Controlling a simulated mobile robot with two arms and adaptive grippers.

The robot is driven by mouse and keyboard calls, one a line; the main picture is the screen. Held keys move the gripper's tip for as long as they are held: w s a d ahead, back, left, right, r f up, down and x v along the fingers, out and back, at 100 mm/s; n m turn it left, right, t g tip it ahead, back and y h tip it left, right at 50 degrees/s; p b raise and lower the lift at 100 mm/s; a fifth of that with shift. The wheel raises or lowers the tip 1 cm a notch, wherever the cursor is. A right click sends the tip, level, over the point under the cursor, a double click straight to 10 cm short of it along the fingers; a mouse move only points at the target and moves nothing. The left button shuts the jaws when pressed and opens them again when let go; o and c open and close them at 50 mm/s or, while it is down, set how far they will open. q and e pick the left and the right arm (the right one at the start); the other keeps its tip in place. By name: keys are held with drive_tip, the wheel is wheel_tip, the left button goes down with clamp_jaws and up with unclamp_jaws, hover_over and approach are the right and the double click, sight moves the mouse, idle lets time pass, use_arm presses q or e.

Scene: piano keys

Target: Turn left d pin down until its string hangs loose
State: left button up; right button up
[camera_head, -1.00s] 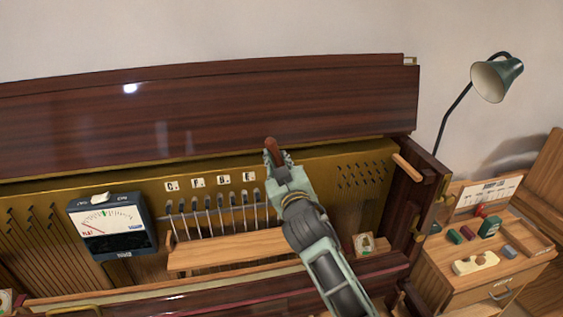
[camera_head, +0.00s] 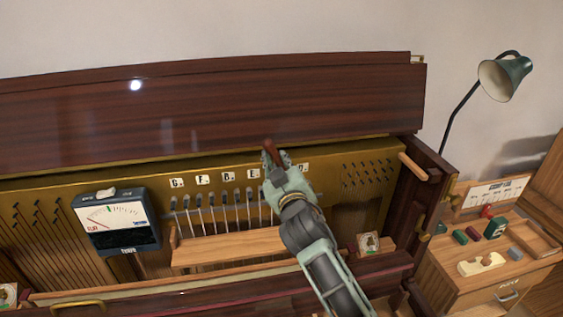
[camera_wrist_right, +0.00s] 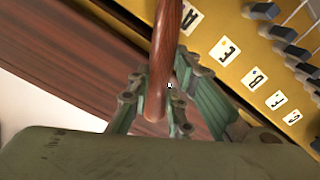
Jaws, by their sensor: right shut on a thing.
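My right gripper (camera_head: 275,158) is shut on the brown wooden handle of a tool (camera_head: 269,147), above the row of pins. In the right wrist view the handle (camera_wrist_right: 167,50) runs between the green fingers (camera_wrist_right: 156,108). The tool's lower end is hidden, so I cannot tell whether it sits on a pin. The D label (camera_head: 303,167) shows just right of the gripper; the D pins and their strings are hidden behind the gripper and arm. Other tuning pins (camera_head: 238,196) stand in a row to the left. My left gripper is out of view.
A meter (camera_head: 117,221) stands left of the pins. A wooden rail (camera_head: 225,249) lies below them, and the dark raised lid (camera_head: 230,105) is behind. A small wooden cabinet (camera_head: 480,285) and a lamp (camera_head: 506,78) are at the right.

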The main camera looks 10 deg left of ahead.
drive_tip(key=shift+s+a, duration=0.1)
drive_tip(key=shift+a, duration=0.2)
drive_tip(key=o, duration=1.1)
drive_tip(key=shift+a+f+n, duration=0.1)
drive_tip(key=shift+a+n, duration=0.05)
drive_tip(key=shift+n, duration=0.15)
drive_tip(key=shift+o, duration=0.2)
drive_tip(key=shift+s+d+p, duration=0.3)
drive_tip(key=shift+s+p, duration=0.15)
drive_tip(key=shift+s, duration=0.1)
drive_tip(key=p+v, duration=0.3)
drive_tip(key=v, duration=0.5)
drive_tip(key=shift+w, duration=0.15)
